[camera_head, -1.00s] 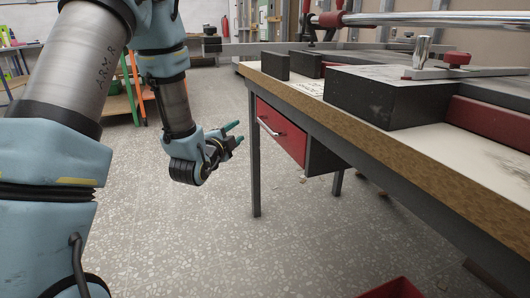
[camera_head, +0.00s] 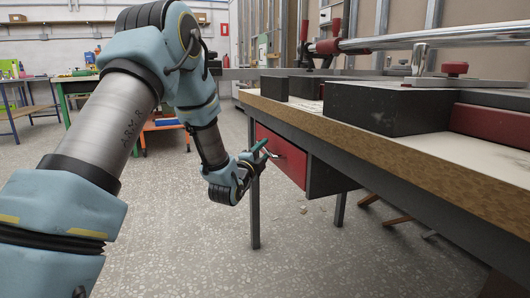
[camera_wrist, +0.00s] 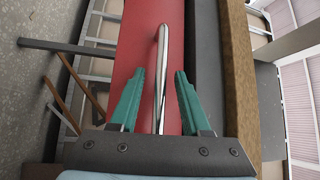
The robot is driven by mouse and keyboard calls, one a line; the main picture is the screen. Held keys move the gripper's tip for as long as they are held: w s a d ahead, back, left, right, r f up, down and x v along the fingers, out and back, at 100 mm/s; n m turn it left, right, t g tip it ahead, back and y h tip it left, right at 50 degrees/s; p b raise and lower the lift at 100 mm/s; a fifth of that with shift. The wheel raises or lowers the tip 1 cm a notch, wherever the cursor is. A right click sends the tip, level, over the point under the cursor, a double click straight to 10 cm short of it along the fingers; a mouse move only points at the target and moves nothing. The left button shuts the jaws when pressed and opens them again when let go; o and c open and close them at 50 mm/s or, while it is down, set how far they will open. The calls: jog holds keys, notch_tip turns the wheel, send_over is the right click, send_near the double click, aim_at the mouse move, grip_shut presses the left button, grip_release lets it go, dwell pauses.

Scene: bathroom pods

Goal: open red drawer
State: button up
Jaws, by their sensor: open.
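The red drawer (camera_head: 283,156) is under the workbench top and looks closed. It fills the middle of the wrist view (camera_wrist: 138,45). Its silver bar handle (camera_wrist: 162,75) runs between my two green fingers in the wrist view. My gripper (camera_head: 266,152) is in front of the drawer in the head view, near the handle, and the fingers partly cover it. In the wrist view my gripper (camera_wrist: 158,98) is open, with one finger on each side of the handle and a gap to both. I cannot tell how deep the handle sits between the fingers.
The workbench top (camera_head: 420,145) overhangs the drawer, with dark blocks (camera_head: 385,106) and a long metal bar on it. A table leg (camera_head: 253,200) stands just below my gripper. An orange cart (camera_head: 163,130) stands farther back.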

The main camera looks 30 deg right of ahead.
jog(key=shift+w+d+r, duration=0.1)
jog(key=shift+w+d, duration=0.15)
jog(key=shift+d, duration=0.05)
jog(key=shift+c, duration=0.2)
grip_shut()
dwell(1.1)
